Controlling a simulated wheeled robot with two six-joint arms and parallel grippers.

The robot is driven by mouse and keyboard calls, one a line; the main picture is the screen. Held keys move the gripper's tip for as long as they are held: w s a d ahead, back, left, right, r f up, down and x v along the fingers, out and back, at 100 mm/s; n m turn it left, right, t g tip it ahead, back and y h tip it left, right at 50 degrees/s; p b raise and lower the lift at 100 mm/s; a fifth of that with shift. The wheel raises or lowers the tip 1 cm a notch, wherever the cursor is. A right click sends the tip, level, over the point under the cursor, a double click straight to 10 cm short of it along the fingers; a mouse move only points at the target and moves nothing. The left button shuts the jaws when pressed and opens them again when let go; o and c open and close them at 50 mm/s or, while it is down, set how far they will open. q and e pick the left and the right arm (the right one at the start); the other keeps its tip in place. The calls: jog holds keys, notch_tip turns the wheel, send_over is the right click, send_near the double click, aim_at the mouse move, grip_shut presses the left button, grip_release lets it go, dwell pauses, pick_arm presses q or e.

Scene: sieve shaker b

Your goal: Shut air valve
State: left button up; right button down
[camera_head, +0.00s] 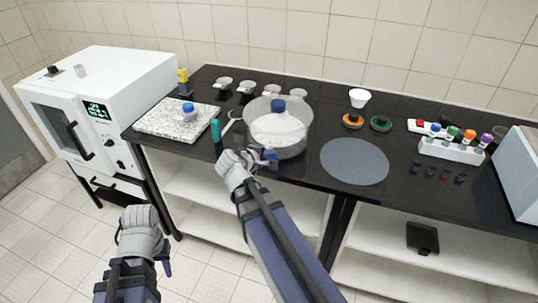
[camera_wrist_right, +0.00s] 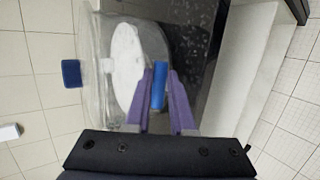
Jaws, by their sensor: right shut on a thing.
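A clear round vessel (camera_head: 293,143) with a domed lid and a blue top knob (camera_head: 279,105) stands near the table's front edge. White material shows inside it in the right wrist view (camera_wrist_right: 126,55). A blue piece, which looks like the air valve handle (camera_wrist_right: 158,86), is at the vessel's side between the purple fingers of my right gripper (camera_wrist_right: 160,80). My right gripper (camera_head: 267,158) is shut on it at the vessel's front left; its hand partly hides the valve in the head view. My left gripper (camera_head: 166,262) hangs low before the table, its fingers mostly hidden.
A grey round mat (camera_head: 354,162) lies right of the vessel. A teal-handled tool (camera_head: 216,131) and a speckled slab (camera_head: 160,121) with a blue-capped item are left. Small bowls (camera_head: 247,87) stand behind, a rack of capped bottles (camera_head: 450,151) at right. A white oven (camera_head: 85,115) stands far left.

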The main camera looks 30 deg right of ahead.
dwell(0.4)
jog(key=c, duration=0.8)
grip_release()
jog(key=shift+o, duration=0.2)
jog(key=p+v, duration=0.4)
jog(key=v, duration=0.3)
jog(key=shift+s+a+r, duration=0.2)
jog(key=shift+s+a, duration=0.05)
jog(key=shift+a, duration=0.05)
